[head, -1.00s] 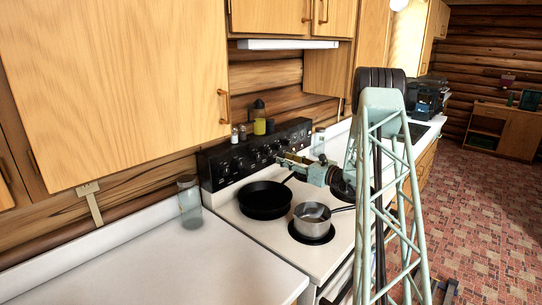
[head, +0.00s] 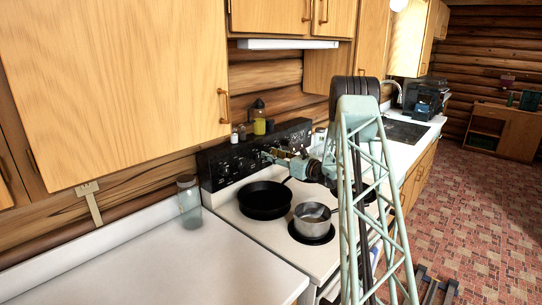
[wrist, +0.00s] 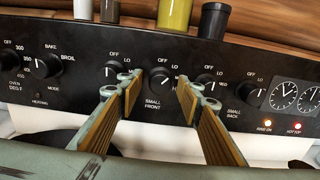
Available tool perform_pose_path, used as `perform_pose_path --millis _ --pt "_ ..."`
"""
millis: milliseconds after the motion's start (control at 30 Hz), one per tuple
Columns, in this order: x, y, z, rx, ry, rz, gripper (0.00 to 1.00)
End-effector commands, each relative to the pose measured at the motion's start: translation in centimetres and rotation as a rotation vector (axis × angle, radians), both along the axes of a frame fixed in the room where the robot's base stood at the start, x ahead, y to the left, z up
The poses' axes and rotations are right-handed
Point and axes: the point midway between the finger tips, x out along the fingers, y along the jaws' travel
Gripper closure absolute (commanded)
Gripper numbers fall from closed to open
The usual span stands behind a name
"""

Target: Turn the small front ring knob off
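The small front knob (wrist: 160,79) is a dark round knob on the black stove panel in the wrist view. The SMALL FRONT label is below it and OFF is above it. Its exact setting is hard to read. My gripper (wrist: 158,88) is open, with one finger to each side of the knob and a gap between fingers and knob. In the head view, my gripper (head: 274,155) is at the stove's control panel (head: 226,164), and the knob itself is hidden or too small to tell.
Other knobs sit left (wrist: 111,70) and right (wrist: 208,82) of the fingers. Two indicator lights (wrist: 267,123) glow. A black pan (head: 264,201) and a steel pot (head: 311,216) stand on the stove. Bottles (head: 259,120) stand on top of the panel.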

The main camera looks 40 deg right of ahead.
Motion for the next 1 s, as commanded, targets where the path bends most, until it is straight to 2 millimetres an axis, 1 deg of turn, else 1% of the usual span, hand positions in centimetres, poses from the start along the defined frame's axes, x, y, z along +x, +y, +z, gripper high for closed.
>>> perform_pose_path --millis 233,500,767,1000 --pt "0.01 0.0 -0.01 0.0 0.0 0.0 0.67" --pt "0.01 0.0 -0.01 0.0 0.0 0.0 0.91" --pt "0.01 0.01 -0.06 -0.007 -0.001 0.0 0.91" --pt "0.01 0.0 -0.2 -0.047 -0.007 0.0 0.91"
